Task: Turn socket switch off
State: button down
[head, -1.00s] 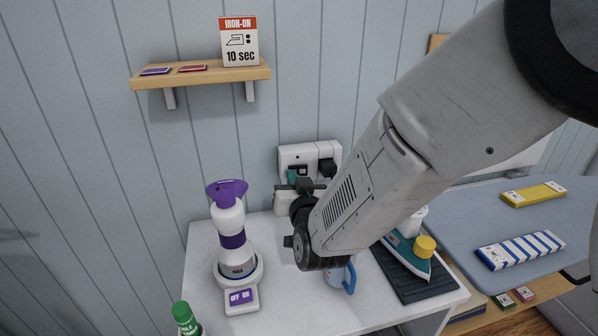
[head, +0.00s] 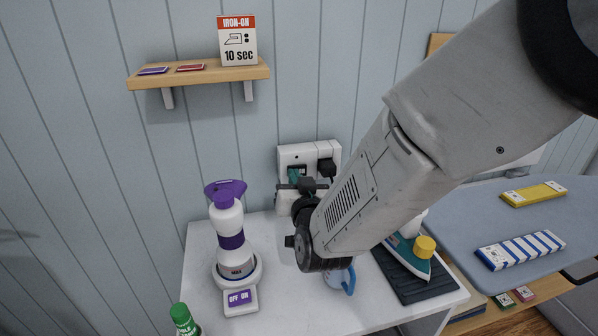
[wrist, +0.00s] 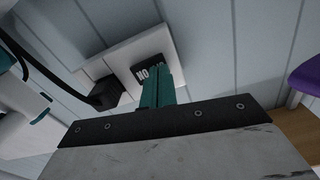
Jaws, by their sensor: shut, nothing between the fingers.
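The white wall socket plate (head: 297,152) is on the panelled wall above the white table. A black plug (head: 326,168) with a cord sits in its right part. In the wrist view the plate (wrist: 123,50) shows tilted, with a dark switch (wrist: 148,68) lettered in white, partly reading "NO". My gripper (wrist: 158,88) has teal fingers, shut and empty, in front of the switch and hiding part of its lettering. In the head view my gripper (head: 297,176) is at the left part of the plate. I cannot tell whether the fingertips touch the switch.
A purple and white bottle-shaped device (head: 231,240) with an "OFF ON" base stands left on the table. A blue mug (head: 347,279) and an iron (head: 410,258) on a dark mat stand right. A shelf (head: 200,76) is above left. An ironing board (head: 440,212) is right.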

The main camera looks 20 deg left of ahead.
jog(key=v, duration=0.4)
jog(key=shift+s+a+f, duration=0.1)
jog(key=shift+s+f, duration=0.05)
jog(key=shift+s, duration=0.15)
jog(key=v, duration=0.7)
jog(key=w+d+r+m+g+h, duration=0.1)
jog(key=d+r+g+h, duration=0.15)
jog(key=d, duration=0.75)
jog(key=w+d+r+g+h, duration=0.15)
jog(key=d+g, duration=0.25)
jog(key=d, duration=0.6)
jog(key=s+d+r+m+g+h, duration=0.3)
jog(key=s+d+g+h, duration=0.2)
jog(key=s+d, duration=1.5)
jog(key=g, duration=0.2)
jog(key=shift+s+g, duration=0.2)
jog(key=shift+g, duration=0.15)
